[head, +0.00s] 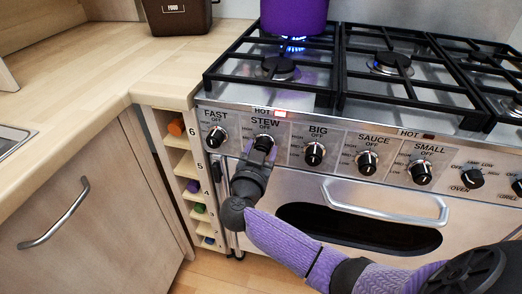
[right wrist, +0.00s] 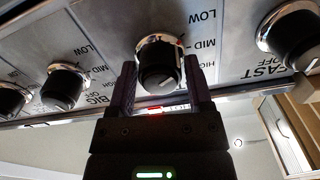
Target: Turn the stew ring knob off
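The stew ring knob (head: 264,143) is a black knob with a silver base, under the STEW label on the cooker's front panel. In the right wrist view the knob (right wrist: 160,70) sits between the two fingers of my right gripper (right wrist: 163,88). The fingers are open around it, with a narrow gap on each side. A pale mark shows on the knob's lower right part in that upside-down view. In the head view my right gripper (head: 259,155) covers part of the knob. My left gripper is not in view.
The FAST knob (head: 216,136) and BIG knob (head: 314,154) flank the stew knob. A purple pot (head: 293,16) stands over a blue flame on the rear left burner. A red HOT light (head: 281,114) is lit. The oven handle (head: 385,207) juts out below.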

